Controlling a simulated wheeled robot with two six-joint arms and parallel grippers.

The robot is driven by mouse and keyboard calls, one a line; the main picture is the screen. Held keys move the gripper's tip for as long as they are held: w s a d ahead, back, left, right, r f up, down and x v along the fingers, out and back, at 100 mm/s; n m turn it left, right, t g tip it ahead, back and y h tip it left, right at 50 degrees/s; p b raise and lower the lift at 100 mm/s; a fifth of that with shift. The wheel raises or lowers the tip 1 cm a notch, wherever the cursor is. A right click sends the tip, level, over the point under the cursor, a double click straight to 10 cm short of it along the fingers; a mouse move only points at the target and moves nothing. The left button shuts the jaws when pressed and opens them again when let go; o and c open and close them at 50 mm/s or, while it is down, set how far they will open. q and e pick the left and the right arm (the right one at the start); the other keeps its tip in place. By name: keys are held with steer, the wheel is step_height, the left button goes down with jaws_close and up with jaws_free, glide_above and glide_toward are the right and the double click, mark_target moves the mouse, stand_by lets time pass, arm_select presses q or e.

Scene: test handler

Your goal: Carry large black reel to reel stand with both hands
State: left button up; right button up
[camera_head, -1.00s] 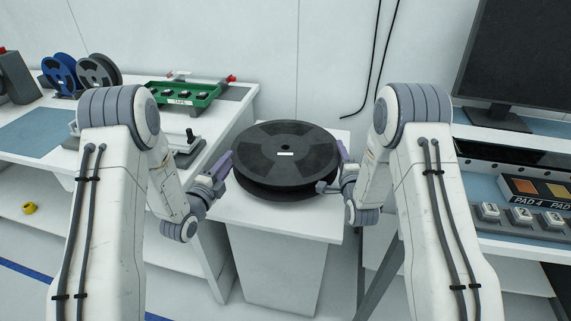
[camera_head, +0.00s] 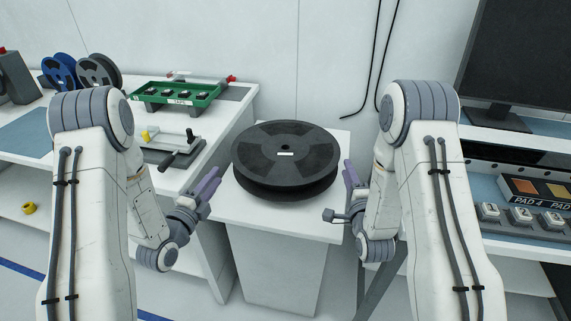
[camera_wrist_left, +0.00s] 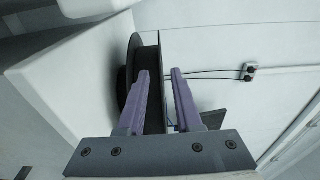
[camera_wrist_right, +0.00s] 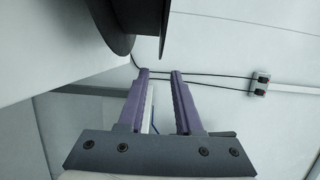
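The large black reel (camera_head: 285,168) lies flat on a white pedestal (camera_head: 275,222) in the middle of the head view. My left gripper (camera_head: 212,178) is open and empty just left of the reel, apart from it. In the left wrist view the reel's edge (camera_wrist_left: 134,55) shows behind the left finger of that gripper (camera_wrist_left: 160,70). My right gripper (camera_head: 350,172) is open and empty right of the reel, with a gap between. In the right wrist view the reel (camera_wrist_right: 138,20) is beyond the fingertips (camera_wrist_right: 160,70), up and left. I cannot tell whether the pedestal is the reel stand.
On the left table stand blue (camera_head: 58,72) and grey (camera_head: 92,71) upright reels, a green tray (camera_head: 178,93) and a device with a black handle (camera_head: 180,153). Black cables hang behind the reel.

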steer(key=shift+s, duration=1.5)
steer(key=shift+w, duration=0.1)
